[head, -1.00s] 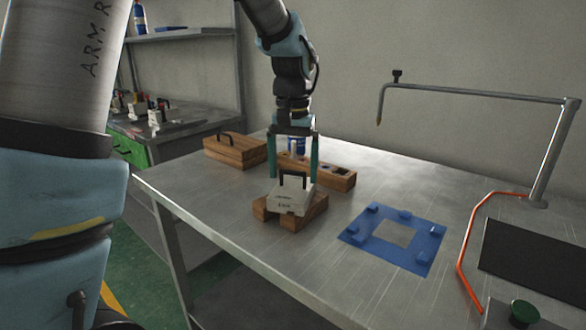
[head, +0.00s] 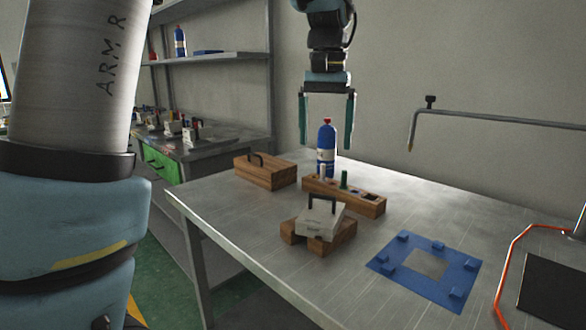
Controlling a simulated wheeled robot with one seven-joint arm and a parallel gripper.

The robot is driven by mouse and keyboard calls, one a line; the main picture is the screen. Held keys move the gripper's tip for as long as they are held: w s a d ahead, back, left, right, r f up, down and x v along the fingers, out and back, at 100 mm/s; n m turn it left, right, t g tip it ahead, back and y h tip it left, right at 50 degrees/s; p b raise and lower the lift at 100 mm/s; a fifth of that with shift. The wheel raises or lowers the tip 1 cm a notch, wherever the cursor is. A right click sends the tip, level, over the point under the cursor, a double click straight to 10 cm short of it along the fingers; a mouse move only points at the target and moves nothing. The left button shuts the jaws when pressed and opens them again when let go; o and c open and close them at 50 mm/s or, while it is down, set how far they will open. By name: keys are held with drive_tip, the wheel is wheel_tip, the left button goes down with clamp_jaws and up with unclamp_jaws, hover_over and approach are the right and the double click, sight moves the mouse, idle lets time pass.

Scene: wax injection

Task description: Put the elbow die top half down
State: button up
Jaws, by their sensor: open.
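A pale grey die half (head: 321,222) with a dark arched handle (head: 322,203) on top rests on a wooden cradle (head: 330,244) on the metal table. It sits a little tilted; its lettering is too small to read here. I take it to be the elbow die top half. My gripper (head: 327,142) is open and empty, with two teal fingers pointing down. It hangs well above the die half, apart from it, in front of the back wall.
A wooden rack (head: 357,201) with a blue bottle (head: 326,148) behind it and a wooden box (head: 265,172) stand further back. A blue fixture plate (head: 392,277) lies at right. The table between cradle and plate is clear.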

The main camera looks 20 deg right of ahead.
drive_tip(key=w+a+f+n, duration=0.1)
drive_tip(key=a+f+n, duration=0.1)
drive_tip(key=a+f, duration=0.55)
drive_tip(key=w+a+f+n, duration=0.15)
drive_tip(key=a+f, duration=0.25)
drive_tip(key=a, duration=0.6)
drive_tip(key=s+a+f+n+p, duration=0.1)
drive_tip(key=s+a+f+p, duration=0.1)
drive_tip(key=a, duration=0.4)
drive_tip(key=s+a+f+n+t+p, duration=0.1)
drive_tip(key=s+a+f+n, duration=0.1)
drive_tip(key=a, duration=0.4)
drive_tip(key=shift+s+a+f+t+p, duration=0.35)
drive_tip(key=shift+s+a+f, duration=0.1)
drive_tip(key=shift+s, duration=0.8)
